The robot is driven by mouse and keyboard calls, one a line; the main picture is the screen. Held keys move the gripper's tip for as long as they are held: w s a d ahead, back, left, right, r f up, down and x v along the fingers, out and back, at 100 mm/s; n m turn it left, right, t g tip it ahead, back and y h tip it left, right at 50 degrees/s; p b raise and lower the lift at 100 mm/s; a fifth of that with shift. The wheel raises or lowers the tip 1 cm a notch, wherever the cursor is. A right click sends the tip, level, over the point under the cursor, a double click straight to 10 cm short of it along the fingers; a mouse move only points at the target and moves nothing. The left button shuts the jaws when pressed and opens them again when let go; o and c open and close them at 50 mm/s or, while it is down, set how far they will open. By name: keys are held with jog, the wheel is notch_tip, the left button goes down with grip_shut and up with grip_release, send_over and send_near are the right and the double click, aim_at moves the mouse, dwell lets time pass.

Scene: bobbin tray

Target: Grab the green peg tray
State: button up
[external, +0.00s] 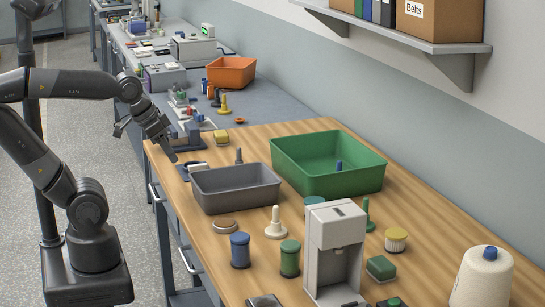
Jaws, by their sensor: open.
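A large green tray (345,185) stands on the wooden bench at the back, near the wall. A blue peg (338,166) shows inside it; the rest of its floor is partly hidden by its near wall. My gripper (172,156) is open and empty, low over the bench's left end. It is well to the left of the green tray and apart from it, with a grey tray (235,190) between them.
A white dispenser-like machine (335,250) stands in front of the green tray. A green peg (367,214), a white peg (276,222), blue (240,250) and green spools (290,258) and a white cone (483,280) stand around it. A shelf (430,45) overhangs the back right.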

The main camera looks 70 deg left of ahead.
jog(key=w+d+r, duration=0.2)
jog(key=w+r, duration=0.2)
jog(key=w, duration=0.7)
jog(key=m+g+h, duration=0.1)
jog(key=m, duration=0.2)
send_over(365, 204)
jog(key=s+a, duration=0.2)
jog(key=s, duration=0.2)
notch_tip(365, 204, down, 11)
jog(key=shift+x, duration=5.45)
jog(key=shift+w+d+r, duration=0.1)
jog(key=shift+d+r, duration=0.05)
jog(key=shift+d, duration=0.05)
grip_shut()
